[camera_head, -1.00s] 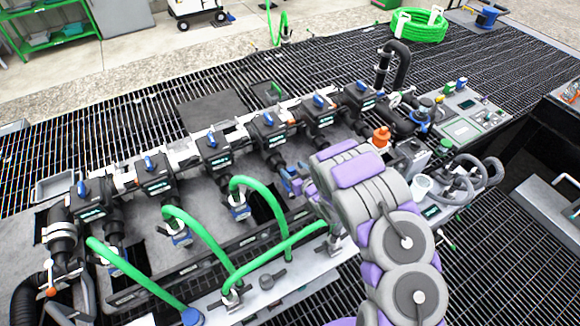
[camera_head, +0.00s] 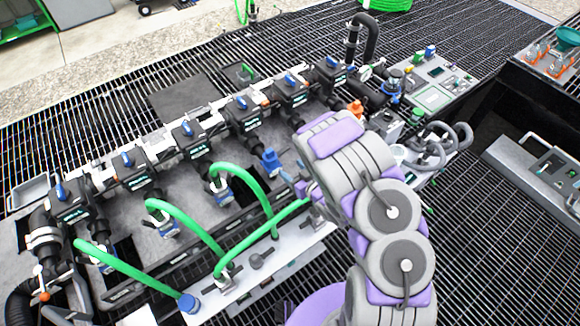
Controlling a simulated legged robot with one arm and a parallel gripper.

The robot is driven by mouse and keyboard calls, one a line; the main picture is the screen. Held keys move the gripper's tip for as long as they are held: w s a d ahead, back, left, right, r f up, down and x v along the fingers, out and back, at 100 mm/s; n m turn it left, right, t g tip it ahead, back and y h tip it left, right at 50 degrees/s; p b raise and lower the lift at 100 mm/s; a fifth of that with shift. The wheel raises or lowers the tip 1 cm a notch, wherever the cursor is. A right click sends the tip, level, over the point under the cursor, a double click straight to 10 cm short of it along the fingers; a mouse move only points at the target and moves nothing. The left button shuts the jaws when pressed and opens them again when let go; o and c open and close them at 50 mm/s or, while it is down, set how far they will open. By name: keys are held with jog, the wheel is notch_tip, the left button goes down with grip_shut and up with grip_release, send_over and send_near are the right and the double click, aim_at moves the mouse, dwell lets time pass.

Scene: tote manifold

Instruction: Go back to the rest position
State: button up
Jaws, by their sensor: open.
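My arm, grey with purple pads, reaches up from the bottom right over the front right of the valve manifold (camera_head: 187,135). My gripper (camera_head: 308,190) is at its far end, mostly hidden behind the wrist, low near the front plate. I see nothing held in it. A blue fitting (camera_head: 271,161) under one valve stands left of the gripper, apart from it. A green hose (camera_head: 262,231) runs along the front plate and its right end passes close to the gripper; whether they touch is unclear.
Several other green hoses (camera_head: 125,266) arc from the manifold to the white front plate (camera_head: 285,243). An orange-capped part (camera_head: 356,108), grey hoses (camera_head: 440,150) and a control panel (camera_head: 433,97) stand to the right. A dark trough with a grey ledge (camera_head: 530,165) lies at far right. Open grating (camera_head: 480,240) lies right of my arm.

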dwell(0.4)
jog(key=w+d+r+m+g+h, duration=0.1)
jog(key=w+d+r+h, duration=0.2)
jog(key=d+r+h, duration=0.5)
jog(key=s+d+r+m+g+h, duration=0.2)
jog(key=s+d+r+m+g, duration=0.15)
jog(key=s+d+r, duration=0.4)
jog(key=s+a+r+g, duration=0.1)
jog(key=s+r+g, duration=0.2)
jog(key=s, duration=0.8)
jog(key=s+a+r+m+g+y, duration=0.1)
jog(key=s+r, duration=0.4)
jog(key=s, duration=0.6)
jog(key=s+a+r+m+g, duration=0.1)
jog(key=s+r+g, duration=0.4)
jog(key=s, duration=0.6)
jog(key=shift+s+a+y, duration=0.2)
jog(key=shift+a+y, duration=0.2)
jog(key=shift+a, duration=0.35)
